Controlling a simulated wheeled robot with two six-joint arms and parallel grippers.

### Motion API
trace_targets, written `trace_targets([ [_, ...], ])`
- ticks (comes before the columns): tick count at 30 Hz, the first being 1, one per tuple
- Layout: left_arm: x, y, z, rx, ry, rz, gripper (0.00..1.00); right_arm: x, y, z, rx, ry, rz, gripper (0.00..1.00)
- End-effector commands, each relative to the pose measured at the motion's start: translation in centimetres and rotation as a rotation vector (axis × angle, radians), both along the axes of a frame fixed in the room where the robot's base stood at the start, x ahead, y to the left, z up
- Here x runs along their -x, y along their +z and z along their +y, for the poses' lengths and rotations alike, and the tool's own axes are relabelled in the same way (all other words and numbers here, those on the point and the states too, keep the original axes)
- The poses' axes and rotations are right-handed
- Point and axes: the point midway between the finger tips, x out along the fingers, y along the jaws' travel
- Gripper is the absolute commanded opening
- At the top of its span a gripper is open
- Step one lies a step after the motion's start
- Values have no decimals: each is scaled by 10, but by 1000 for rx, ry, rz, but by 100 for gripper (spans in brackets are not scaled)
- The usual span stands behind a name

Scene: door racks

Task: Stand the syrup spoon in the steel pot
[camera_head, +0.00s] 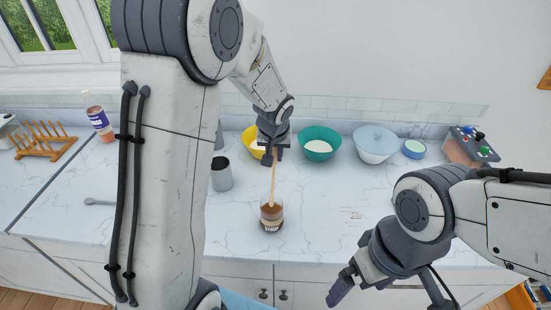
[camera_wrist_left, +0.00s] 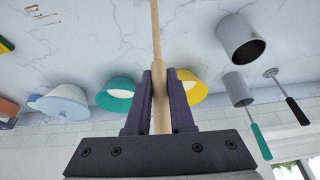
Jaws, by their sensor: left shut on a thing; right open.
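The syrup spoon (camera_head: 273,180) is a pale wooden stick, upright, with its lower end in a glass jar of brown syrup (camera_head: 271,216). My left gripper (camera_head: 272,160) is shut on the top of its handle. In the left wrist view the spoon (camera_wrist_left: 156,35) runs up between the fingers of the left gripper (camera_wrist_left: 160,95); its far end is out of view. The empty steel pot (camera_head: 222,175) stands left of the jar and also shows in the left wrist view (camera_wrist_left: 240,42). My right gripper (camera_head: 350,283) is open and empty, low in front of the counter.
Yellow (camera_head: 251,142), teal (camera_head: 319,143) and pale blue (camera_head: 375,144) bowls stand along the back wall. A bottle (camera_head: 99,120) and a wooden rack (camera_head: 42,142) are at the left. A control box (camera_head: 472,145) is at the right. The counter right of the jar is mostly clear.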

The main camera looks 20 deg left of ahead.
Motion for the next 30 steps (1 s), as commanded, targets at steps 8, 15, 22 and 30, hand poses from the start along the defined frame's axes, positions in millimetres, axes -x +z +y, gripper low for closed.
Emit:
trace_targets([
  [8, 0, -24, -2, 1, -3, 0, 0, 0, 1, 0, 0, 0, 0, 100],
  [15, 0, -26, -2, 1, -3, 0, 0, 0, -2, 0, 0, 0, 0, 100],
  [22, 0, -32, -2, 0, -2, 0, 0, 0, -9, 0, 0, -1, 0, 100],
  [30, 0, -36, -2, 0, -2, 0, 0, 0, -15, 0, 0, -3, 0, 100],
])
